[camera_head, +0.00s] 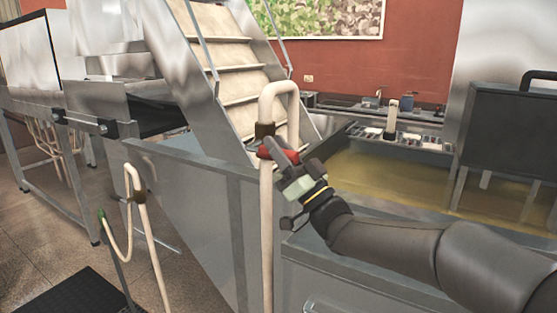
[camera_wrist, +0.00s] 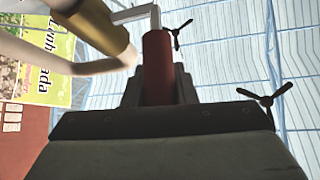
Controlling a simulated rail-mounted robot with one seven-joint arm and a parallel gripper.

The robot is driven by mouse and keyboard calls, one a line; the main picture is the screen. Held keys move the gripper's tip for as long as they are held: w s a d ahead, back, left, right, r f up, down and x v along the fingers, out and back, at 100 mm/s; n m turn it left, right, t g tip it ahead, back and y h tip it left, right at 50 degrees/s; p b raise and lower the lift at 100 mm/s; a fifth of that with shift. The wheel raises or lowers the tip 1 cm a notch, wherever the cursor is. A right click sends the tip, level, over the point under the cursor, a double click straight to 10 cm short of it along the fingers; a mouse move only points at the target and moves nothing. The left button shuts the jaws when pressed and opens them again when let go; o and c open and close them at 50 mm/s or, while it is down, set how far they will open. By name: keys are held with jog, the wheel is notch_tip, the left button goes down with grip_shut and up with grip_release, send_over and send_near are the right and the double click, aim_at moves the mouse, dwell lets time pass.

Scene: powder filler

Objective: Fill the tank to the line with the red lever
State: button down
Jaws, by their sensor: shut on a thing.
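The red lever (camera_head: 288,155) sits below a brass valve body (camera_head: 264,131) on a cream pipe that bends over at the top (camera_head: 278,88). My gripper (camera_head: 279,158) is shut on the lever from the right. In the wrist view the red grip (camera_wrist: 158,60) stands upright between the jaws (camera_wrist: 160,90), joined by a bent metal arm to the brass part (camera_wrist: 88,32). The tank (camera_head: 225,170) is a metal basin; yellowish liquid (camera_head: 385,178) lies in the part behind my arm. I cannot make out a fill line. No flow from the pipe is discernible.
A metal stair (camera_head: 228,65) rises behind the pipe. A dark metal box (camera_head: 508,130) is at the right. A small cream pipe (camera_head: 391,116) stands at the back of the basin.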

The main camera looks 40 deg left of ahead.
jog(key=shift+f, duration=0.15)
jog(key=c, duration=1.2)
grip_release()
jog(key=shift+o, duration=0.2)
jog(key=shift+d+f, duration=0.15)
jog(key=shift+d, duration=0.1)
jog(key=v, duration=0.3)
jog(key=d, duration=1.1)
jog(key=shift+s+d, duration=0.15)
jog(key=shift+d, duration=0.1)
jog(key=shift+r, duration=0.2)
